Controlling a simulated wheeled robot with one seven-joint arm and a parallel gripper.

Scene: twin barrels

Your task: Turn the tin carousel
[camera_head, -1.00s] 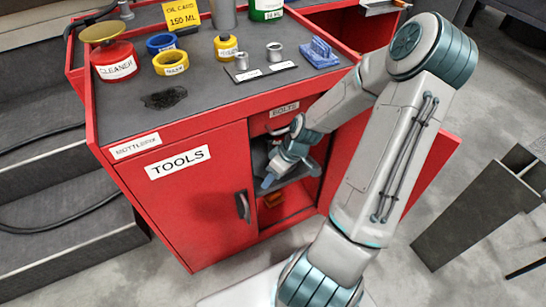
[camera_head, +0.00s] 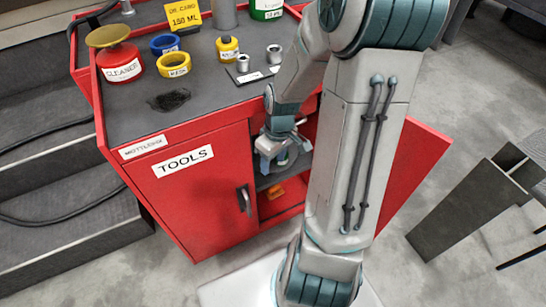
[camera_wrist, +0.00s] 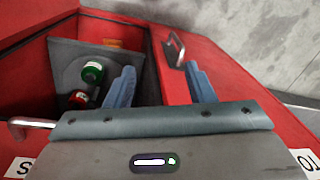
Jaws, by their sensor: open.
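The tin carousel shows in the wrist view as a grey surface (camera_wrist: 68,62) inside the red cabinet's open compartment. A green tin (camera_wrist: 93,71) and a red tin (camera_wrist: 78,99) sit on it. The left finger is over the compartment close to the tins, and the right finger is over the red door front. In the head view my gripper (camera_head: 268,162) is at the compartment's opening, and my arm hides much of the carousel.
The red cabinet (camera_head: 200,205) has a TOOLS door with a dark handle (camera_head: 244,200). The handle also stands close to my right finger in the wrist view (camera_wrist: 174,48). An orange item (camera_head: 276,192) lies in the lower compartment. Jars and tape rolls stand on the top.

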